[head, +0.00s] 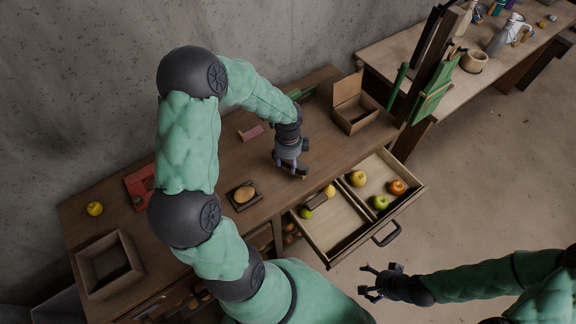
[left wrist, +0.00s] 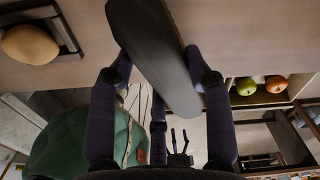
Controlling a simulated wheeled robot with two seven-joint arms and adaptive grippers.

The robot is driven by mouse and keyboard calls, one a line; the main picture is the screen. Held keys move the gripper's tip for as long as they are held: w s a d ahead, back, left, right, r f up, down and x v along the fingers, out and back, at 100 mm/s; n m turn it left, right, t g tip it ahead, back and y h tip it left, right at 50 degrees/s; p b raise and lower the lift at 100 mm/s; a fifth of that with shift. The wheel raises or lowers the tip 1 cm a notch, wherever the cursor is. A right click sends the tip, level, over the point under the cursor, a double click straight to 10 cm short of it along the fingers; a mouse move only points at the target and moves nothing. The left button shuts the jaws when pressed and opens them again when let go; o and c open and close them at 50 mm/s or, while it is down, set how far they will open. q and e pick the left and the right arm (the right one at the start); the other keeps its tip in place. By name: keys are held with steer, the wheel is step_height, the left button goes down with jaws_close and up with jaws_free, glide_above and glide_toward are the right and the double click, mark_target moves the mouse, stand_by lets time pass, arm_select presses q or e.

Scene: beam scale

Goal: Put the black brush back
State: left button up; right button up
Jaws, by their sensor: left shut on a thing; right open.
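My left gripper (head: 291,172) is low over the wooden workbench, a little behind the open drawer. In the left wrist view its fingers (left wrist: 162,75) are shut on a long, dark, rounded thing, which I take for the black brush (left wrist: 150,45). In the head view the gripper hides most of the brush. Whether it touches the bench is unclear. My right gripper (head: 376,283) is open and empty, in front of the drawer.
The open drawer (head: 345,241) holds several fruits and a small brown block (head: 317,201). A dark tray (head: 236,207) with a potato-like thing (head: 245,194), an open box (head: 354,118), a wooden box (head: 84,279) and a yellow fruit (head: 95,208) are on the workbench (head: 230,165).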

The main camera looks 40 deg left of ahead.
mark_target(288, 166)
arm_select(q)
steer(key=shift+w+a+f+b, duration=0.15)
steer(key=shift+f+b, duration=0.2)
steer(key=shift+f, duration=1.45)
steer(key=shift+f, duration=0.2)
steer(key=o, duration=1.1)
steer(key=shift+r, duration=0.1)
step_height(288, 166, up, 12)
steer(key=shift+r+p, duration=0.15)
steer(key=shift+p, duration=1.05)
